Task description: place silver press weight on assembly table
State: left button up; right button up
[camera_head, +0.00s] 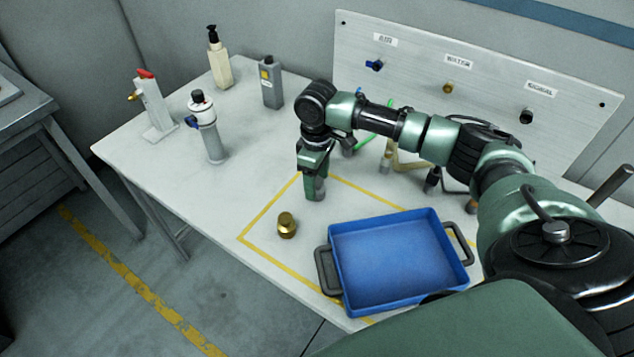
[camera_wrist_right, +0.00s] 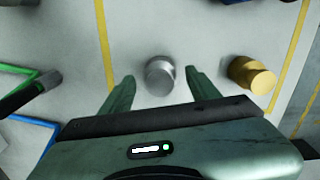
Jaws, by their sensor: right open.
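The silver press weight (camera_wrist_right: 160,77) is a small metal cylinder. In the right wrist view it is between the two spread fingers of my right gripper (camera_wrist_right: 160,80), with gaps on both sides. In the head view my right gripper (camera_head: 313,182) points down at the assembly table (camera_head: 215,200), inside the yellow outline, and partly hides the silver weight (camera_head: 319,189). The weight appears to stand upright on the table. My right gripper is open. My left gripper is not in view.
A brass weight (camera_head: 287,225) stands close by, nearer the front edge. A blue tray (camera_head: 340,283) with dark handles lies to the right. Bottles and a grey cylinder (camera_head: 213,145) stand at the back left. A panel (camera_head: 480,85) with labelled fittings and hanging hoses is behind.

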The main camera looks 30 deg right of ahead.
aim_at(317, 181)
notch_tip(317, 181, up, 11)
dwell(0.3)
dwell(0.4)
